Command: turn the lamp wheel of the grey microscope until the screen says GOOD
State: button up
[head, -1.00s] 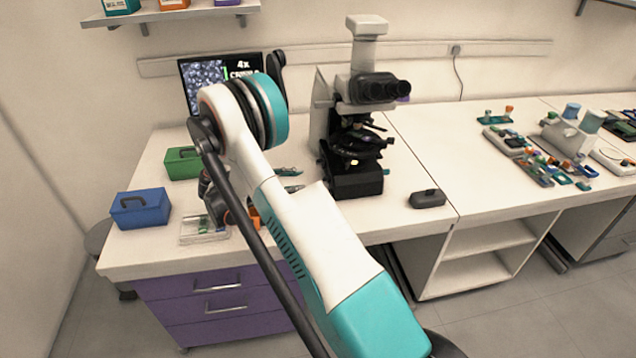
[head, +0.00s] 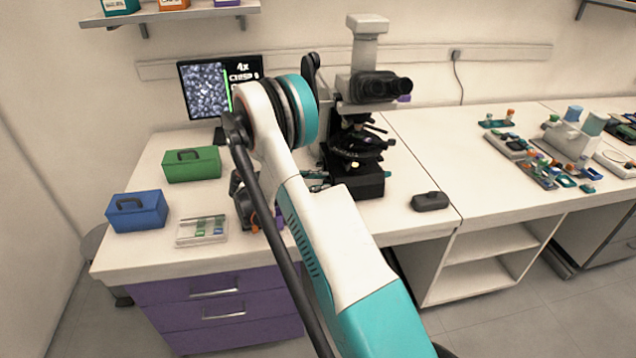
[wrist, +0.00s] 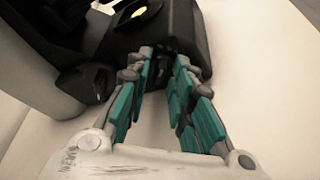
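The microscope (head: 357,182) stands on the bench with a pale head and a black base and stage. Its base also shows in the wrist view (wrist: 225,25), at the top. My gripper (wrist: 163,62) points at the side of this base, its two teal-padded fingers apart. A small dark wheel-like part (wrist: 163,76) shows between the fingertips; I cannot tell whether they touch it. In the head view my gripper (head: 316,182) is at the left of the base, partly hidden by my arm. The screen (head: 206,88) shows a grainy picture, a green bar and "4x CRISP"; its lower right is hidden.
A green box (head: 191,166), a blue box (head: 137,212) and a clear slide tray (head: 202,232) are on the left of the bench. A black device (head: 430,201) lies right of the microscope. The bench front between tray and microscope is mostly behind my arm.

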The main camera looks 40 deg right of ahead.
grip_shut()
jog(key=shift+a+f+m+t+h, duration=0.1)
jog(key=shift+m+t+h, duration=0.35)
jog(key=shift+m, duration=0.45)
jog(key=shift+o, duration=2.4)
grip_release()
jog(key=v, duration=1.2)
jog(key=shift+c, duration=0.3)
